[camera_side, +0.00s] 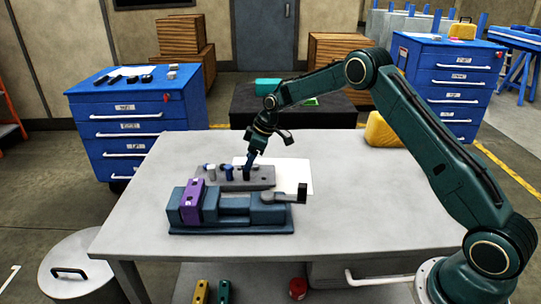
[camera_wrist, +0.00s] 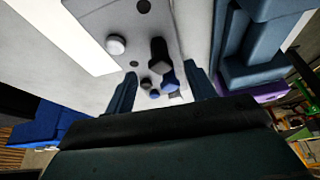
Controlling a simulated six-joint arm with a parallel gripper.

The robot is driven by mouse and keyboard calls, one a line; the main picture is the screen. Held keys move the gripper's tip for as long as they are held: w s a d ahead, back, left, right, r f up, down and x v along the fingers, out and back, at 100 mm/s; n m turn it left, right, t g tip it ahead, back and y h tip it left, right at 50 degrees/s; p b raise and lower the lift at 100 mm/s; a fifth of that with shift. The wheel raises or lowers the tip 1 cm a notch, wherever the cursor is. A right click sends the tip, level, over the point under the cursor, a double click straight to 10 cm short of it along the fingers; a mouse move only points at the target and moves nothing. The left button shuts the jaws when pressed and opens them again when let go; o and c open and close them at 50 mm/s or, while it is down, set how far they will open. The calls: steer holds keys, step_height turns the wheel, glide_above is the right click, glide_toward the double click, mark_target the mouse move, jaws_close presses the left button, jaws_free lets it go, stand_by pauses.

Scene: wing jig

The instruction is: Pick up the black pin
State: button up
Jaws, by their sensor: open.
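A grey block (camera_side: 258,183) with holes and upright pins lies on the table behind the vise; it also shows in the wrist view (camera_wrist: 185,35). A black pin (camera_wrist: 158,50) stands in it in the wrist view, with a blue pin (camera_wrist: 168,79) beside it and a white-topped pin (camera_wrist: 115,45) to the left. My gripper (camera_side: 248,169) points down at the block in the side view. In the wrist view its two fingers (camera_wrist: 162,75) are apart, with the black and blue pins showing between or just beyond them. Contact with any pin cannot be told.
A blue-grey vise (camera_side: 235,222) with a purple block (camera_side: 192,201) stands in front of the grey block. A white sheet (camera_side: 297,178) lies behind and right of it. A yellow object (camera_side: 383,130) is at the table's back right.

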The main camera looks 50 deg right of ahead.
mark_target(247, 176)
steer(key=shift+x, duration=2.6)
steer(key=shift+s, duration=0.1)
steer(key=c, duration=1)
